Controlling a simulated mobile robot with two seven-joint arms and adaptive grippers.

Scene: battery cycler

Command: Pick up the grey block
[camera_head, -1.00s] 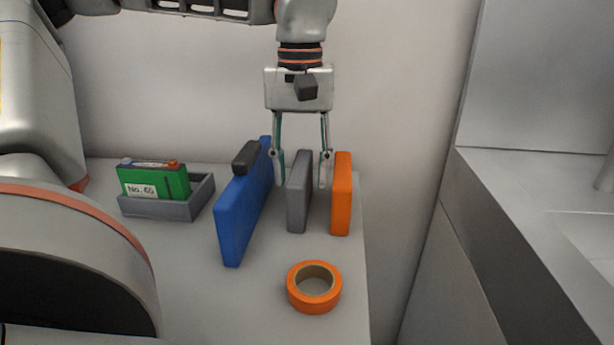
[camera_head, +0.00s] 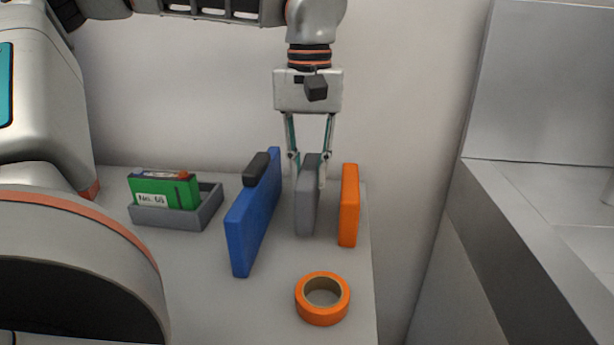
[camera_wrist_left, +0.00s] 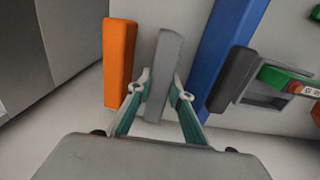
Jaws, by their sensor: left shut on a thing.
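The grey block (camera_head: 306,207) stands upright on the table between a blue block and an orange block. My left gripper (camera_head: 308,172) comes down from above and is shut on the upper part of the grey block, one finger on each side. In the left wrist view the grey block (camera_wrist_left: 164,75) sits between the two fingertips (camera_wrist_left: 160,93). I cannot tell whether its base still touches the table. My right gripper is not in view.
The orange block (camera_head: 349,205) stands close on the right, the blue block (camera_head: 253,222) on the left with a dark piece (camera_head: 256,167) at its top. An orange tape roll (camera_head: 322,298) lies in front. A grey tray (camera_head: 172,219) holds green items (camera_head: 180,191) at the left.

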